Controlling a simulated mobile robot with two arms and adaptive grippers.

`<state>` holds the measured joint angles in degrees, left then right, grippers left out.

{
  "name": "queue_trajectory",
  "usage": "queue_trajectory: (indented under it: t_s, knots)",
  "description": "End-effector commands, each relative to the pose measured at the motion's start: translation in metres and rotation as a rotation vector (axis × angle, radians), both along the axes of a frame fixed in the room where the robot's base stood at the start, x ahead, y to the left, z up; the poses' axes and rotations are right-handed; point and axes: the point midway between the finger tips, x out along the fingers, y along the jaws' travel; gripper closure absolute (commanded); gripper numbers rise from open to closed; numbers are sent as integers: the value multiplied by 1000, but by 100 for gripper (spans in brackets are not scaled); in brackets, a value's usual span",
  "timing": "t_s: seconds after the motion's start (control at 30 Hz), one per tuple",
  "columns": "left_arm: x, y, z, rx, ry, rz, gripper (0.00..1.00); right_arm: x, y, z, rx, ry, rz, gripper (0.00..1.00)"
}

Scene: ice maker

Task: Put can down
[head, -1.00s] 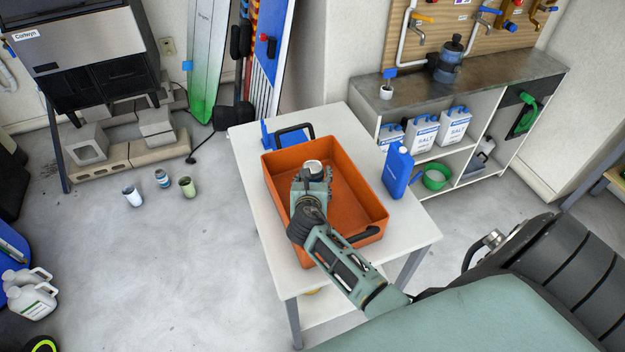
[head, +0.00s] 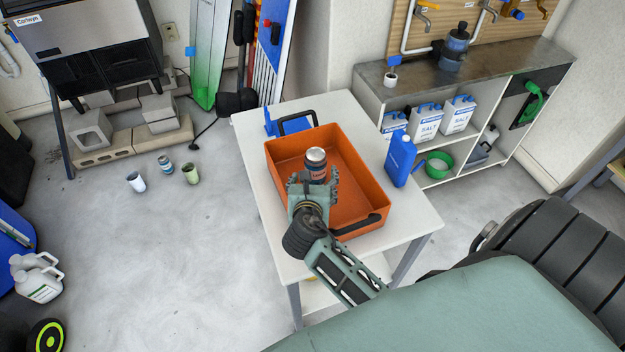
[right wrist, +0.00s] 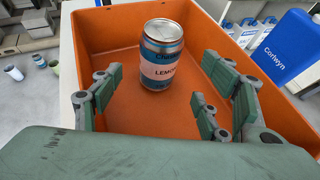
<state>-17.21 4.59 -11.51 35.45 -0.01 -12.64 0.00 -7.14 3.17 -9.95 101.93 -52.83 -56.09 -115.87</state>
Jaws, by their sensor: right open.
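A can (head: 316,163) with a dark blue and pale pink label stands upright inside the orange bin (head: 367,166). The can also shows in the right wrist view (right wrist: 161,55), where its base meets the bin floor. My right gripper (head: 313,185) is over the near side of the bin, its fingers spread. In the right wrist view my right gripper (right wrist: 165,98) is open, with the can just beyond the fingertips and a gap between them. The fingers do not touch the can. My left gripper is not in view.
The bin stands on a white table (head: 412,222). A blue jug (head: 400,160) stands right of the bin on the table. Several cans, including a white one (head: 136,182), stand on the floor at left. A counter (head: 500,75) with salt jugs is behind.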

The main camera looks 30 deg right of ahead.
Motion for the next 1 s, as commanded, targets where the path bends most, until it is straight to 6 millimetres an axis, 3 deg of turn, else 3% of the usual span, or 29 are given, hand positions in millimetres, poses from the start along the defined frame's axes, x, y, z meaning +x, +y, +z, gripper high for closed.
queue_trajectory:
  t_s: [0.23, 0.83, 1.0]
  knots:
    - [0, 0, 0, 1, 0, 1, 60, -20, 16, 12, 0, 0, 1, 31]
    - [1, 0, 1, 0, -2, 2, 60, -21, 17, 14, 0, -1, 0, 31]
    - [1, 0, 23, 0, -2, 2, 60, -21, 17, 37, 0, -1, 0, 31]
